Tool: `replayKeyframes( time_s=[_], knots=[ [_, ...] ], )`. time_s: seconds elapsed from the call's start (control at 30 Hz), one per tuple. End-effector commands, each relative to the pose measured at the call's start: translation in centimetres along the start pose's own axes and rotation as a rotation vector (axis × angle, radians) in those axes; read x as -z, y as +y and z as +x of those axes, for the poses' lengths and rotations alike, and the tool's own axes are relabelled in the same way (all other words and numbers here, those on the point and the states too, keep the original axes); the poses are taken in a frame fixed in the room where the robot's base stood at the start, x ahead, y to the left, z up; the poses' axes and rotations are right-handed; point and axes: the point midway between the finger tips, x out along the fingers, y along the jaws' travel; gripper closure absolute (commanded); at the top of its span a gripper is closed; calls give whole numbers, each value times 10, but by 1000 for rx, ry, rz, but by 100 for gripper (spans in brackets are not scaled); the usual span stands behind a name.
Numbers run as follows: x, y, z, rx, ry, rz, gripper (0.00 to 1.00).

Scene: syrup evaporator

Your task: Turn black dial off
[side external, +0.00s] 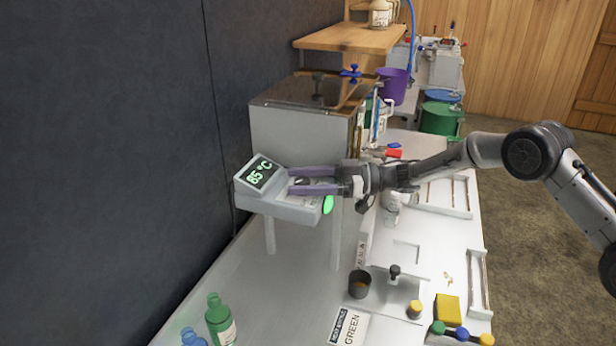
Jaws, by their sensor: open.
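A grey control box (283,207) with a lit green display (261,173) reading 85 °C stands on legs at the middle left. My gripper (290,181) reaches in from the right over the box's top face. Its two purple fingers are apart, one farther back and one nearer. A small dark shape (300,181) shows between the fingers and may be the black dial. The fingers hide most of it, so I cannot tell its setting or whether they touch it. A green lit oval (327,205) is on the box's right end.
A metal evaporator pan (310,90) with a blue valve handle (350,73) stands behind the box. A green bottle (220,321) is at the front left. A dark cup (359,284) and a yellow sponge (448,309) are at the front. The dark wall (110,150) is close on the left.

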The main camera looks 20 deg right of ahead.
Motion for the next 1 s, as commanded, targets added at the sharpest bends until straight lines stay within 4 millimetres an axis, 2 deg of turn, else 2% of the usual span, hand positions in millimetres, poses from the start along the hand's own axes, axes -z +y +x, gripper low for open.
replayKeyframes(
  time_s=[0.13,0.27,0.63,1.0],
  knots=[
    [12,0,0,0,1,-3,29],
    [34,0,0,0,3,-5,29],
    [95,-38,-37,-2,2,-4,29],
    [121,-85,-81,-1,1,-2,29]
  ],
)
